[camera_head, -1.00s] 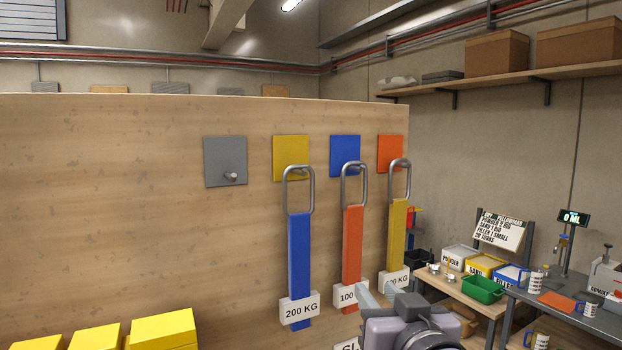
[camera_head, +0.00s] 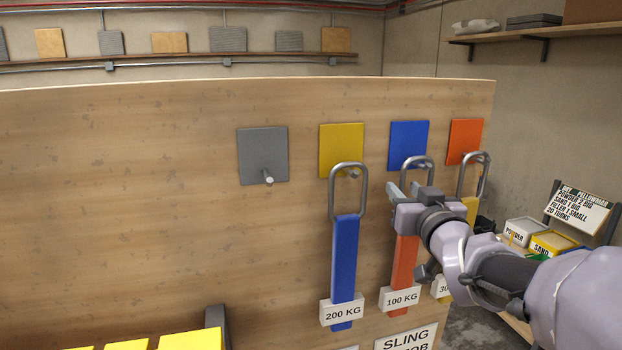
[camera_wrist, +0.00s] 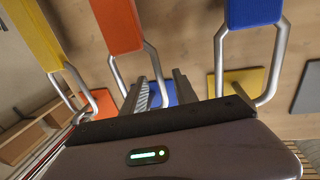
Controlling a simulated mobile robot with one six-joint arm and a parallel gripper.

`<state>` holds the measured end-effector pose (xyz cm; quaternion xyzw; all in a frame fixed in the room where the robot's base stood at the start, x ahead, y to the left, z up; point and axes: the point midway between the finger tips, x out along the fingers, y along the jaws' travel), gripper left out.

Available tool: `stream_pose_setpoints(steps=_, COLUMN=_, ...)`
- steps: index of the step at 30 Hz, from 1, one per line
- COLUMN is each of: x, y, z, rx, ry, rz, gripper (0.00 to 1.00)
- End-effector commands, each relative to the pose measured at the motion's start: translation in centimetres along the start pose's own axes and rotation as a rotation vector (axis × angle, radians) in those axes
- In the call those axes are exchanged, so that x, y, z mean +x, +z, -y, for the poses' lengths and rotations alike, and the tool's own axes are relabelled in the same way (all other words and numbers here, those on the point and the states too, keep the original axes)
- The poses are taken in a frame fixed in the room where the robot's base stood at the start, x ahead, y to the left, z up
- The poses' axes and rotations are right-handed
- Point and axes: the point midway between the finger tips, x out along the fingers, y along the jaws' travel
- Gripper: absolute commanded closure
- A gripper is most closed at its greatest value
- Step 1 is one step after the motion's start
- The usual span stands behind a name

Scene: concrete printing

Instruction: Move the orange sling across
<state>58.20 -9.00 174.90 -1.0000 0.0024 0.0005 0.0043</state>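The orange sling (camera_head: 403,262) hangs on the board below the blue square (camera_head: 409,140) by its grey metal ring (camera_head: 418,161), with a 100 KG tag (camera_head: 401,299). In the wrist view, which is upside down, the orange sling (camera_wrist: 117,22) is at the top. My gripper (camera_head: 403,190) is at the ring, in front of the sling's upper end. Its two fingers (camera_wrist: 163,92) stand apart, and one side of the ring appears to run between them. Whether they touch it I cannot tell.
The blue 200 KG sling (camera_head: 344,262) hangs close to the left, under the yellow square (camera_head: 341,150). A yellow sling (camera_head: 470,209) hangs close to the right, under the orange square (camera_head: 466,141). The grey square's peg (camera_head: 268,178) is bare. Yellow blocks (camera_head: 190,340) sit lower left.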

Motion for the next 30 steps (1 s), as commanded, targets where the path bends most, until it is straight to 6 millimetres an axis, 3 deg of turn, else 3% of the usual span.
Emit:
stream_pose_setpoints(steps=5, x=2.1, y=-0.1, z=0.0, rx=0.0, ry=0.0, rz=0.001, gripper=0.65)
stream_pose_setpoints(steps=13, x=2.4, y=0.0, z=0.0, rx=-0.001, ry=0.0, rz=-0.001, gripper=0.65)
stream_pose_setpoints(steps=14, x=2.4, y=0.0, z=0.0, rx=-0.001, ry=0.0, rz=-0.001, gripper=0.67)
stream_pose_setpoints(steps=19, x=2.4, y=0.0, z=0.0, rx=-0.001, ry=0.0, rz=0.0, gripper=1.0)
stream_pose_setpoints(steps=30, x=2.3, y=0.0, z=0.0, rx=0.0, ry=0.0, rz=0.0, gripper=1.0)
